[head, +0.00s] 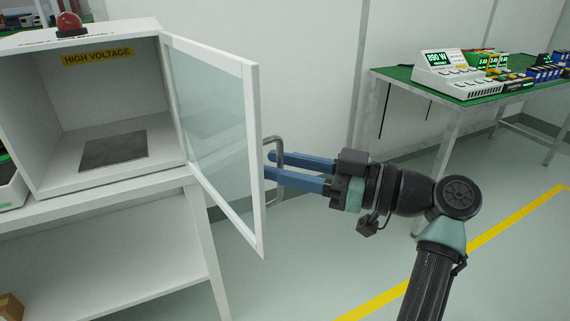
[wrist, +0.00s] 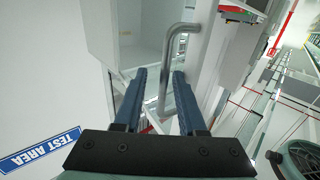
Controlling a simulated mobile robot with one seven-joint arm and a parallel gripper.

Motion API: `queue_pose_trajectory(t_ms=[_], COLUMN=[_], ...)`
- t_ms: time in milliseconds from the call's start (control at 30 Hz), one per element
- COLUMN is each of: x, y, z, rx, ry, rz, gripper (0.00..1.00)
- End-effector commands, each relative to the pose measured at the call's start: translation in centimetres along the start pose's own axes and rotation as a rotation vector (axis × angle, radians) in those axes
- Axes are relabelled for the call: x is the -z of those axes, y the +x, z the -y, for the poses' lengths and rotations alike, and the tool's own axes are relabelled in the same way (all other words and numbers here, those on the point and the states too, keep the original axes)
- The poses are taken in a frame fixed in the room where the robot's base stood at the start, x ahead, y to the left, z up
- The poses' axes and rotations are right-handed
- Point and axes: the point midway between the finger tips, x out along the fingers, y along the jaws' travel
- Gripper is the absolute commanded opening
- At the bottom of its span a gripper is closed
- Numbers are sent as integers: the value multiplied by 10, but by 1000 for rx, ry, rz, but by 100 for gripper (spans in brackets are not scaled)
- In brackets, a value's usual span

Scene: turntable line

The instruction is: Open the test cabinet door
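The white test cabinet (head: 50,121) stands at the left in the head view, its front open and a dark mat (head: 113,150) on its floor. Its glazed door (head: 254,155) is swung well out from the cabinet's right side. A grey bar handle (head: 280,148) sticks out from the door's outer face. My gripper (head: 269,165) is at the handle, its two blue fingers apart. In the wrist view the handle (wrist: 170,55) runs down between the fingers of my gripper (wrist: 160,76), with gaps visible beside it.
A red beacon (head: 69,24) sits on the cabinet top. The cabinet stands on a white bench (head: 90,201) with a lower shelf. A green-topped table (head: 480,98) with instruments and batteries is at the right. The floor between is clear, with a yellow line (head: 505,225).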

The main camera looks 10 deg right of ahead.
Motion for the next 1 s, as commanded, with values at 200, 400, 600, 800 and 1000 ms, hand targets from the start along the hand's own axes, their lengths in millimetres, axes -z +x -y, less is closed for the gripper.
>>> queue_pose_trajectory(t_ms=[200, 400, 600, 800, 1000], x=[0, 0, 1, 1, 1], y=[-3, -8, -40, -85, -118], z=[0, -1, -1, -1, 0], rx=[-3, -5, -8, -7, -4], ry=[-1, -1, 0, -1, -1], rz=[-2, -3, -3, -3, -3], gripper=[42, 42, 42, 42, 42])
